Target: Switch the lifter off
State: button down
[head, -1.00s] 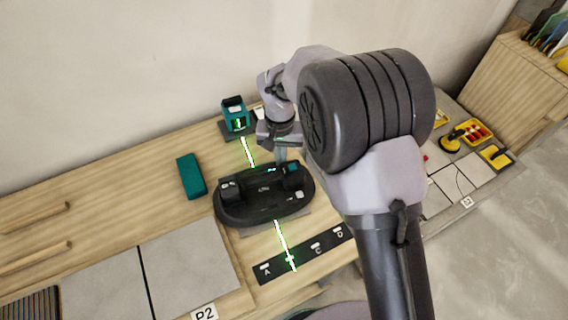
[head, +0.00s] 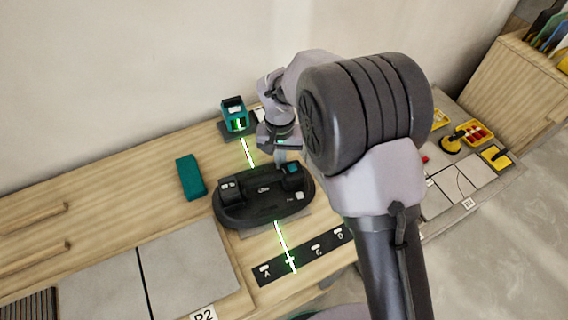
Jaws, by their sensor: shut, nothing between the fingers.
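The lifter (head: 263,207) is a black oval device with raised blocks at both ends, lying on a grey tile on the wooden bench. A teal part (head: 291,169) shows on its right block. No lit cyan marks show on its top. My gripper (head: 281,157) points down just behind the lifter's right block. It is shut and empty. I cannot tell whether its tips touch the lifter, and my arm hides the area to the right.
A teal laser unit (head: 235,113) stands behind, casting a green line along the bench. A teal block (head: 190,177) lies left of the lifter. A black strip with letters (head: 303,255) lies in front. Grey tiles (head: 190,265) lie at front left.

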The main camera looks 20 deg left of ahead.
notch_tip(320, 180, up, 7)
jog(key=p, duration=0.5)
jog(key=shift+f, duration=0.1)
